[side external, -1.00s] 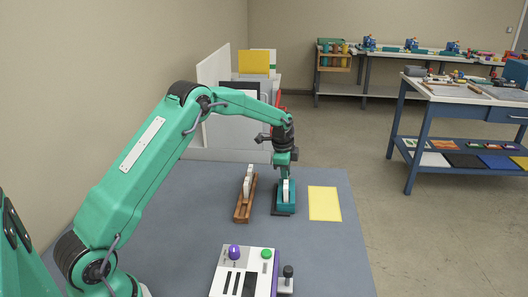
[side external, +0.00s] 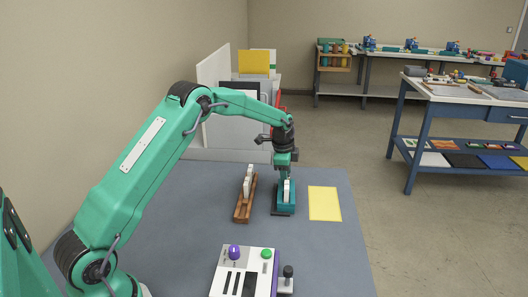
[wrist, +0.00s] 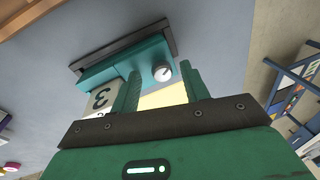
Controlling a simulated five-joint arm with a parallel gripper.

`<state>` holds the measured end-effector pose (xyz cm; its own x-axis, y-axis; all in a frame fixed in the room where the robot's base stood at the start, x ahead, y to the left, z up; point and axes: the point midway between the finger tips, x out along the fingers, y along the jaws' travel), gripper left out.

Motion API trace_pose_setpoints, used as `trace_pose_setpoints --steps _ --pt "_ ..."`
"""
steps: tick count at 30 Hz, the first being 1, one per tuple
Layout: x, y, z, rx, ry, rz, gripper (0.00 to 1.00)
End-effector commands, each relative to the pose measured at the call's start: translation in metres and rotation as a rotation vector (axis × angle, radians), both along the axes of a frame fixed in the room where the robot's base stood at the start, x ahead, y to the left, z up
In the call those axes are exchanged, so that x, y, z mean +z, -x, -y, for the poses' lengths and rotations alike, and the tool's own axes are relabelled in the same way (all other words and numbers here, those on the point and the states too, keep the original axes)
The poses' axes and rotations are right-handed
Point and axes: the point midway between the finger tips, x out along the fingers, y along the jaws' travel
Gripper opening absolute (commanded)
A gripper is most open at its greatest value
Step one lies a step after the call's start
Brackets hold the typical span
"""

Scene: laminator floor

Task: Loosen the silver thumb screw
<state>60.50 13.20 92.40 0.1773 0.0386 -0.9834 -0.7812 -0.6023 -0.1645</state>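The silver thumb screw (wrist: 162,72) is a round knob on the teal holder (wrist: 125,62), which has a dark base edge. In the wrist view it shows between and just beyond my two fingertips. I cannot tell whether the fingers touch it. My gripper (wrist: 160,78) is open, with a clear gap between its fingers. A white block marked 3 (wrist: 101,100) sits at the holder beside my left finger. In the side view, my gripper (side external: 286,176) points down over the teal holder (side external: 286,208) and hides the screw.
A brown wooden rack (side external: 241,212) with white blocks stands left of the holder. A yellow sheet (side external: 324,204) lies to its right. A white and purple control box (side external: 243,272) with knobs and slots is at the table's front. Grey table surface (side external: 190,220) is clear on the left.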

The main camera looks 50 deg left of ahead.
Motion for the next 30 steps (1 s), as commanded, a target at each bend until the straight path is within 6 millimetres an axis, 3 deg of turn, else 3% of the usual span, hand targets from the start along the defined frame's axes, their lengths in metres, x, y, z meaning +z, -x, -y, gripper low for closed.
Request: trace_pose_setpoints --steps 8,21,30 --pt "0.009 0.001 0.000 0.000 -0.001 0.003 0.46" --pt "0.060 0.010 0.002 0.000 -0.001 0.003 0.46" --pt "0.077 0.014 0.003 0.000 0.000 0.000 0.46"
